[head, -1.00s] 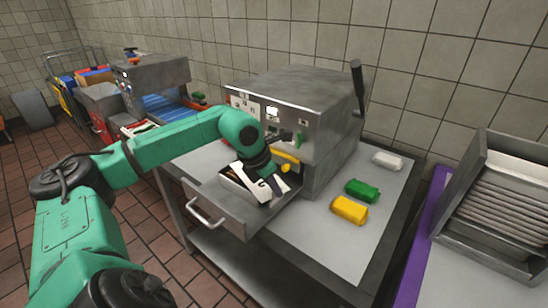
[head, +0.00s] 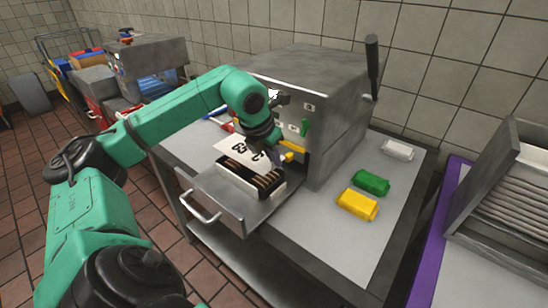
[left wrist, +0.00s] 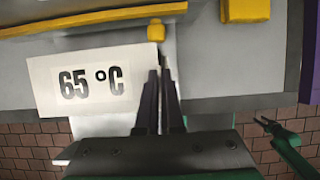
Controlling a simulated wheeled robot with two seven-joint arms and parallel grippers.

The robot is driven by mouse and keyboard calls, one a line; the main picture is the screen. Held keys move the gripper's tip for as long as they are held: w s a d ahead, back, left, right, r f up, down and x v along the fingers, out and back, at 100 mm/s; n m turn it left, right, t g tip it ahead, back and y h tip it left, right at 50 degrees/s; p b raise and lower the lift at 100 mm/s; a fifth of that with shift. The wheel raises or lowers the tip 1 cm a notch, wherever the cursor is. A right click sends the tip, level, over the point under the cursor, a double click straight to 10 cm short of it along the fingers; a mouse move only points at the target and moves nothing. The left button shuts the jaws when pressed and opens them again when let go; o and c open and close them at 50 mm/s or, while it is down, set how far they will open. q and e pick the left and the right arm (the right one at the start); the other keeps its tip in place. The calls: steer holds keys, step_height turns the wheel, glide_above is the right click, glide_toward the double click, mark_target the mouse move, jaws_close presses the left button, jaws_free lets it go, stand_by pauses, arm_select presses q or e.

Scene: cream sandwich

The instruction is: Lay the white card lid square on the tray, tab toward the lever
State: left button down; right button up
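The white card lid (head: 232,147), printed "65 °C", is held tilted above the back of the black tray (head: 240,184). It also shows in the left wrist view (left wrist: 48,82), left of my fingers. The tray holds several brown sandwiches (head: 262,180) and sits in the pulled-out steel drawer (head: 225,205). My left gripper (head: 274,160) is shut at the card's right edge; its fingers are close together in the left wrist view (left wrist: 166,85). A yellow lever or knob (head: 291,155) is on the machine front beside the gripper. A small green arm end, seemingly my right gripper (left wrist: 266,122), shows far off.
The steel machine (head: 320,110) with a black handle (head: 372,68) stands behind the drawer. Yellow (head: 357,204), green (head: 370,182) and white (head: 397,149) packets lie on the table at right. A rack of trays (head: 510,210) stands farther right.

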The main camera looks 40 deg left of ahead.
mark_target(271, 168)
arm_select(q)
steer(key=shift+f+b, duration=2.2)
steer(key=shift+f, duration=0.5)
steer(key=c, duration=1)
jaws_free()
steer(key=shift+r, duration=0.15)
steer(key=shift+s+r, duration=0.15)
steer(key=shift+r, duration=0.2)
steer(key=p+v, duration=0.2)
steer(key=v, duration=1.1)
steer(key=shift+s+r, duration=0.15)
steer(key=shift+r, duration=0.1)
steer(key=shift+f, duration=0.1)
